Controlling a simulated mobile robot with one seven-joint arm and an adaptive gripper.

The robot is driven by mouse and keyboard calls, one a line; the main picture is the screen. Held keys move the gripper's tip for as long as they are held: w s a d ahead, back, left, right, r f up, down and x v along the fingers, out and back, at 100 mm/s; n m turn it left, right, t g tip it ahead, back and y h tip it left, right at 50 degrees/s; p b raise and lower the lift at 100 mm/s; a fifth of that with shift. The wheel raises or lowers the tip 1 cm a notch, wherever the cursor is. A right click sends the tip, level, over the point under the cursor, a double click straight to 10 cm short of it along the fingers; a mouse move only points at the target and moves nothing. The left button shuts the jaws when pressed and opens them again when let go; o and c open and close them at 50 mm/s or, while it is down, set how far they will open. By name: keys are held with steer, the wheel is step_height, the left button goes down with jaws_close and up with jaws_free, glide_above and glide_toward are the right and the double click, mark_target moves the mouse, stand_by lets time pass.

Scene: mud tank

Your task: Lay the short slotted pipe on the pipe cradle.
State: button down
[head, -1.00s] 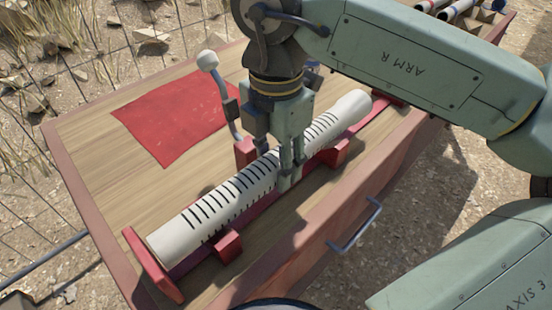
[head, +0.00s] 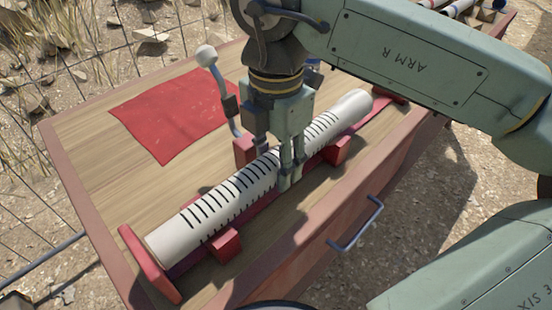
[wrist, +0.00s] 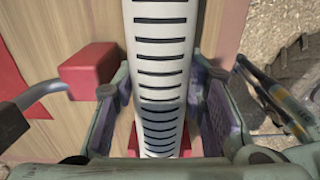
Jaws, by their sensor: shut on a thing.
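The short slotted pipe (head: 220,202) is white with rows of dark slots. It lies lengthwise along the red pipe cradle (head: 226,244), between the cradle's side blocks, with its near end by the red end plate (head: 148,262). My gripper (head: 283,172) points down over the pipe's middle and is shut on it, one finger on each side. In the wrist view the pipe (wrist: 160,70) runs between the two finger pads of my gripper (wrist: 163,112). I cannot tell whether the pipe's underside rests fully on the cradle.
A red cloth (head: 172,115) lies flat on the wooden bench top (head: 95,150). A lever with a white knob (head: 207,55) stands close left of my gripper. More pipes (head: 460,8) lie at the far top right. A metal handle (head: 356,226) sticks out from the bench front.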

steer(key=shift+f, duration=0.25)
steer(key=c, duration=0.9)
jaws_free()
steer(key=shift+r, duration=0.1)
step_height(320, 180, up, 7)
steer(key=shift+r, duration=0.2)
